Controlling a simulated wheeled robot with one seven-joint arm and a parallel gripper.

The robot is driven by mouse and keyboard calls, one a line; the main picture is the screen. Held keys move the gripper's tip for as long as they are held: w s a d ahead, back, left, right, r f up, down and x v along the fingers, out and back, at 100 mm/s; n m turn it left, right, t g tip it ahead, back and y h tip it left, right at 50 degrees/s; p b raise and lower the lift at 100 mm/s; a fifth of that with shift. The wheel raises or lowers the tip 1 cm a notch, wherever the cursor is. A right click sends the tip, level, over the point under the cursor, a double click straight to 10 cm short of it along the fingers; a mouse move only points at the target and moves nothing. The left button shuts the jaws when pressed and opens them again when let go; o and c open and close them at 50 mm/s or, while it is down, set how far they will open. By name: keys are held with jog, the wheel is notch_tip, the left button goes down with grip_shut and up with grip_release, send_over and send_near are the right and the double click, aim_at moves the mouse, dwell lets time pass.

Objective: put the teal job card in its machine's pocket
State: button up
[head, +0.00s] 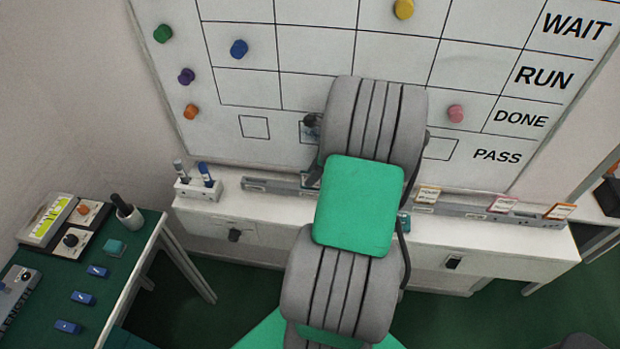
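A small teal piece (404,221), which may be the teal card, shows at the right edge of my arm, on the white bench top just in front of the grey rail. Most of it is hidden behind the arm, so its shape and whether anything holds it cannot be told. The grey rail (470,211) runs along the bench below the whiteboard, with several small cards standing along its right part. My arm's grey and green links fill the middle of the view.
The whiteboard (300,50) carries several coloured round magnets and rows marked WAIT, RUN, DONE and PASS. A marker holder (198,190) stands at the bench's left end. The green-topped table (50,290) at left holds a teal block (115,248), blue pieces and a pen cup (130,216).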

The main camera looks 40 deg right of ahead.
jog(key=v, duration=1)
jog(key=w+a+r+n+h, duration=0.1)
jog(key=w+a+r+n, duration=0.15)
jog(key=a+n, duration=0.45)
jog(key=w+a+r+n, duration=0.1)
jog(key=w+a+n, duration=0.25)
jog(key=a, duration=0.45)
jog(key=s+a+n+h, duration=0.1)
jog(key=s+a+n, duration=0.2)
jog(key=a+n, duration=0.4)
jog(key=s+a+n, duration=0.4)
jog(key=a+n, duration=0.4)
jog(key=n, duration=0.3)
jog(key=shift+s+a+r+h+p, duration=0.3)
jog(key=shift+a+r+h, duration=0.1)
jog(key=shift+r, duration=0.1)
